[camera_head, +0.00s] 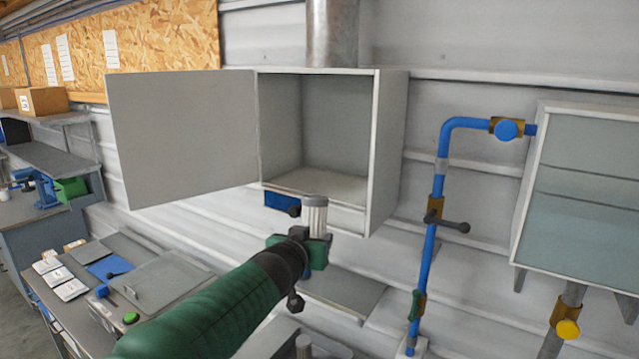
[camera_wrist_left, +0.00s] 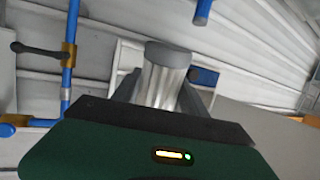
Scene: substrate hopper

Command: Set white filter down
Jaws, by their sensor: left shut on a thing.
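The white filter (camera_head: 314,214) is a pleated cylinder with a grey cap. My left gripper (camera_head: 314,240) is shut on its lower part and holds it about upright, in front of the lower front of the open hopper cabinet (camera_head: 389,150). In the left wrist view the filter (camera_wrist_left: 164,80) stands between the two fingers (camera_wrist_left: 160,98). The cabinet's door (camera_head: 185,135) is swung open to the left, and its inside looks empty. My right gripper is not in view.
A grey shelf (camera_head: 342,292) juts from the wall below the cabinet. A blue pipe (camera_head: 430,255) with valves runs at the right, beside a glass-fronted cabinet (camera_head: 580,195). A control console (camera_head: 150,285) stands at the lower left.

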